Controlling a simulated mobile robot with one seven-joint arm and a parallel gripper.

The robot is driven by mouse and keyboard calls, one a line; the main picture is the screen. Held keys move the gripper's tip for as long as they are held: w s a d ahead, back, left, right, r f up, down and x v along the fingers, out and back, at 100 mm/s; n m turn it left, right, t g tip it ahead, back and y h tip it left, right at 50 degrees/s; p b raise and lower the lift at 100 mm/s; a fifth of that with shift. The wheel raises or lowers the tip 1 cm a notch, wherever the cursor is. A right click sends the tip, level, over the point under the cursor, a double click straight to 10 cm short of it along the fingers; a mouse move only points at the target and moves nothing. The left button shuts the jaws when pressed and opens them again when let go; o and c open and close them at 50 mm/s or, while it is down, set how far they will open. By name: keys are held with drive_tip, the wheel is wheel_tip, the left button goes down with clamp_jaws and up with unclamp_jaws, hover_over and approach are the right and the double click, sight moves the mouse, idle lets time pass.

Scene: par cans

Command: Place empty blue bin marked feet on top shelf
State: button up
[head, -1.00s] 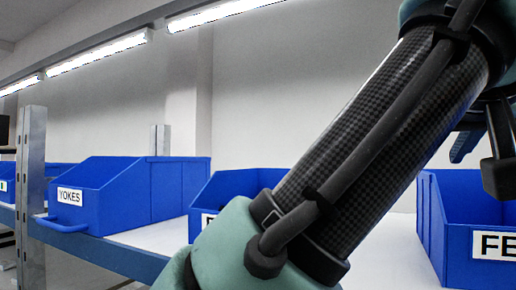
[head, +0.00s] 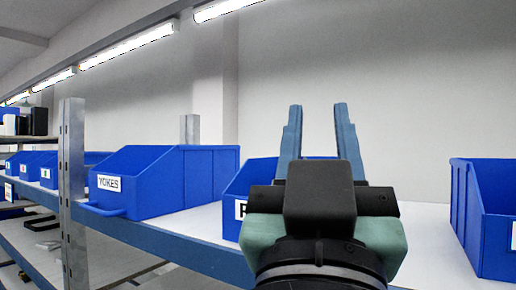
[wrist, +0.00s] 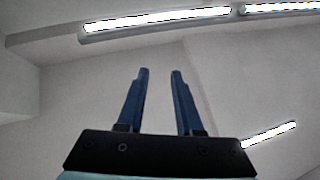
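A blue bin (head: 490,215) stands on the white shelf surface (head: 425,240) at the right edge of the head view. Its label is out of frame now; a second earlier the label at that end began with "FE". Its floor is hidden, so I cannot tell whether it is empty. My gripper (head: 318,112) points up in front of the shelf, to the left of this bin and apart from it. Its two blue fingers are open with nothing between them. In the wrist view my gripper (wrist: 160,75) faces the wall and ceiling, empty.
A blue bin labelled YOKES (head: 165,185) stands left of my gripper. Another blue bin (head: 262,173) is partly hidden behind my gripper; its label is mostly covered. A metal post (head: 72,165) and more blue bins (head: 32,165) are further left. Shelf room shows right of my gripper.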

drive_tip(key=s+a+f+n+t+y, duration=0.1)
drive_tip(key=s+a+f+n+y, duration=0.1)
drive_tip(key=a+y, duration=0.3)
drive_tip(key=shift+s+t+y, duration=0.3)
drive_tip(key=shift+s+y, duration=0.1)
drive_tip(key=shift+s, duration=0.45)
drive_tip(key=shift+a, duration=0.1)
wheel_tip(320, 180, down, 11)
drive_tip(key=b, duration=1.1)
